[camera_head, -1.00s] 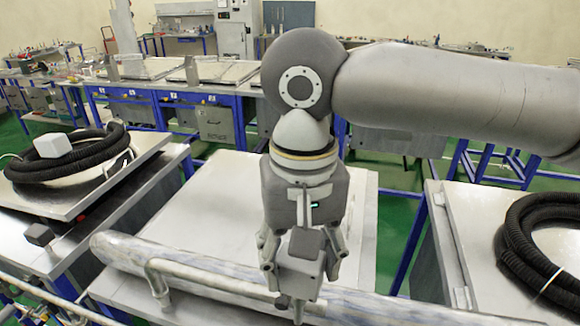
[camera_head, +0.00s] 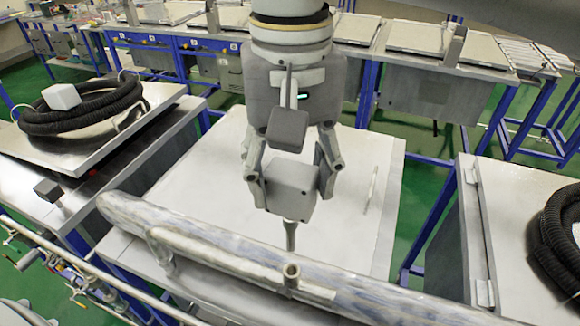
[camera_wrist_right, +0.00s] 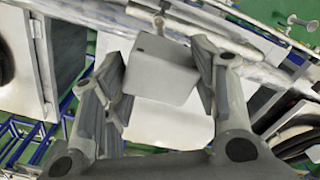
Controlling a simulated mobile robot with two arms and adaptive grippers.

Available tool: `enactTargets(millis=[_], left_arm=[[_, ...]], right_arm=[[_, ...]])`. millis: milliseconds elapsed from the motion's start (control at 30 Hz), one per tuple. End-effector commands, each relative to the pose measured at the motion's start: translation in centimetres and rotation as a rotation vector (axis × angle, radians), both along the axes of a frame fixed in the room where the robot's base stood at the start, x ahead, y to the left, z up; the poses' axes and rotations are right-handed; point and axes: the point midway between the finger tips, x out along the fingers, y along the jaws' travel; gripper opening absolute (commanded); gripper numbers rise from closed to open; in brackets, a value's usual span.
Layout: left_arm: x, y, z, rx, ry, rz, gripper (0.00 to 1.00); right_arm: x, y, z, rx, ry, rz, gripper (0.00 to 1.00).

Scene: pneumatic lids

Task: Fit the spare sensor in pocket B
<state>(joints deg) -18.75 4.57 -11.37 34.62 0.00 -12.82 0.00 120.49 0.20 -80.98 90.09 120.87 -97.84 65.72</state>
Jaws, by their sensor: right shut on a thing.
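My right gripper (camera_head: 292,178) is shut on a grey box-shaped sensor (camera_head: 290,192) with a thin dark stem (camera_head: 291,235) pointing down. It holds the sensor upright above the pale panel, beyond the pipe in the head view. In the right wrist view the sensor (camera_wrist_right: 160,72) sits between both fingers. A short open stub (camera_head: 291,272) stands on the metal pipe (camera_head: 210,238), nearer the camera than the sensor and apart from its stem. No letter marking pocket B is readable. My left gripper is not in view.
A small dark block (camera_head: 48,190) stands at left near the pipe's end. A white cube (camera_head: 62,97) rests on a coiled black hose (camera_head: 85,115). Another hose coil (camera_head: 562,240) lies at right. The pale panel (camera_head: 215,185) is mostly clear.

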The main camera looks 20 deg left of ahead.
Motion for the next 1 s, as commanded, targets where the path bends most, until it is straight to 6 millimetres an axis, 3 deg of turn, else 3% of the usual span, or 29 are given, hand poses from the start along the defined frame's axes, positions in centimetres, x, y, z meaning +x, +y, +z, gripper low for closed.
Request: enactTargets(millis=[333, 467, 733, 1000], left_arm=[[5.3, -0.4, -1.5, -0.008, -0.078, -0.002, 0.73], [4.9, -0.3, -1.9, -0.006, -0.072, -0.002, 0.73], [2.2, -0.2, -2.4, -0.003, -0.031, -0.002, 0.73], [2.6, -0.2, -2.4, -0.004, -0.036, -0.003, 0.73]], right_arm=[[0.0, 0.0, -3.6, 0.000, 0.001, -0.001, 0.31], [0.0, 0.0, -4.6, 0.000, 0.001, 0.000, 0.31], [0.0, 0.0, -5.4, 0.001, 0.000, -0.001, 0.31], [0.0, 0.0, -5.4, 0.001, 0.000, -0.001, 0.31]])
